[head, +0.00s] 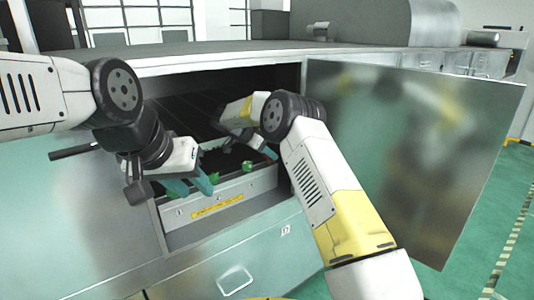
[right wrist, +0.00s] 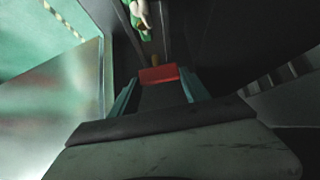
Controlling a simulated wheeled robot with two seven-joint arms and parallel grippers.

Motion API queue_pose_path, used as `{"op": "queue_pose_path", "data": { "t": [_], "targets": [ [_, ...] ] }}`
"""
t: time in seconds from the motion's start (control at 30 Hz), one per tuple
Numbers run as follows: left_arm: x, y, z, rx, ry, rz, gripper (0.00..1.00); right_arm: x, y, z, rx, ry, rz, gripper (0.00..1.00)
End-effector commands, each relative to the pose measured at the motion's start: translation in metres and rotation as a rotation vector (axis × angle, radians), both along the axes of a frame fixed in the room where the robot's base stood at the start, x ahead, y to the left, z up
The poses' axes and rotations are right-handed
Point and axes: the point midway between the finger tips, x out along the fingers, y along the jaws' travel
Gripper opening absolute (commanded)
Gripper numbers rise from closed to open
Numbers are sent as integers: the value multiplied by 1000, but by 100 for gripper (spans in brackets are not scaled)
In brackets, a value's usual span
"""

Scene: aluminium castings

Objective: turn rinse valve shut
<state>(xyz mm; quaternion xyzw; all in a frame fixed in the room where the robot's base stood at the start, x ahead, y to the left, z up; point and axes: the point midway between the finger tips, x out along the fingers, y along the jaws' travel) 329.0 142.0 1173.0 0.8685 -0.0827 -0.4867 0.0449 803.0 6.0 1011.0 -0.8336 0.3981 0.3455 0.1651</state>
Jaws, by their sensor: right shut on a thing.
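The red valve handle (right wrist: 158,75) is between the teal fingertips of my right gripper (right wrist: 157,88) in the right wrist view, and the gripper is shut on it. A brass-coloured part (right wrist: 155,59) shows just beyond the red handle. In the head view my right arm reaches into the open cabinet, and the right gripper is mostly hidden; a teal finger (head: 269,152) shows. The red handle cannot be made out there. My left gripper (head: 192,187) is in front of the cabinet opening, its teal fingers apart and empty.
The cabinet door (head: 450,150) stands open at the right. A metal panel with a yellow label (head: 217,206) crosses the front of the opening. Green fittings (head: 247,166) show inside, and a pale and green part (right wrist: 140,16) shows beyond the handle. A drawer (head: 250,255) is below.

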Motion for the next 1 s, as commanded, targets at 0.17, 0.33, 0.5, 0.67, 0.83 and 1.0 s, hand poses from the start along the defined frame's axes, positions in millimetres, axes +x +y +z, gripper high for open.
{"op": "queue_pose_path", "data": {
  "t": [0.17, 0.33, 0.5, 0.67, 0.83, 1.0],
  "targets": [
    [0, 0, 0, 0, 0, 0, 36, 1, 1, 0, 0, 0, -49, 14],
    [0, 0, 0, 0, 0, 0, 36, 1, 1, 0, -1, 1, -66, 14],
    [0, 0, 0, 0, 0, 0, 36, 0, 0, 0, 0, 1, -69, 14],
    [0, 0, 0, 0, 0, 0, 36, 1, 0, 0, -1, -1, -68, 14],
    [0, 0, 0, 0, 0, 0, 36, 1, 0, 0, 0, 1, -67, 76],
    [0, 0, 0, 0, 0, 0, 36, 1, 0, 0, 0, 1, -67, 76]
  ]
}}
